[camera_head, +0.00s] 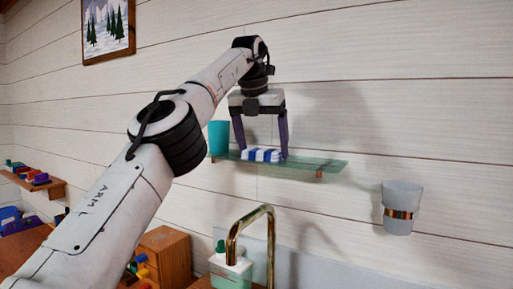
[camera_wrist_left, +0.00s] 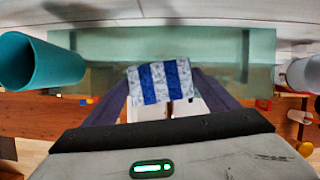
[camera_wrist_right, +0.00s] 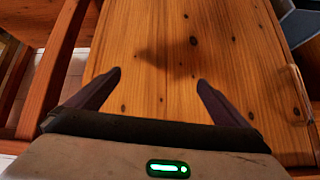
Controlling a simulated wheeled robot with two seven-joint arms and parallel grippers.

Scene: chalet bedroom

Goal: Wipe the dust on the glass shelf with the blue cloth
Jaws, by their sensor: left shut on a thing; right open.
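The glass shelf (camera_head: 310,166) is a pale green pane on the white plank wall. The blue-and-white striped cloth (camera_head: 262,155) is at the shelf top, between the fingers of my left gripper (camera_head: 262,153). In the left wrist view the cloth (camera_wrist_left: 160,82) sits between the fingertips with the glass shelf (camera_wrist_left: 205,45) behind it. My left gripper is shut on the cloth, and the fingers point down. I cannot make out dust on the glass. My right gripper (camera_wrist_right: 160,80) is open and empty above a wooden surface; it is not in the head view.
A teal cup (camera_head: 219,138) stands at the shelf's left end, close to the left gripper. A grey cup in a holder (camera_head: 401,207) hangs on the wall at right. A brass faucet (camera_head: 252,228) and a soap bottle (camera_head: 230,270) are below. The shelf's right part is clear.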

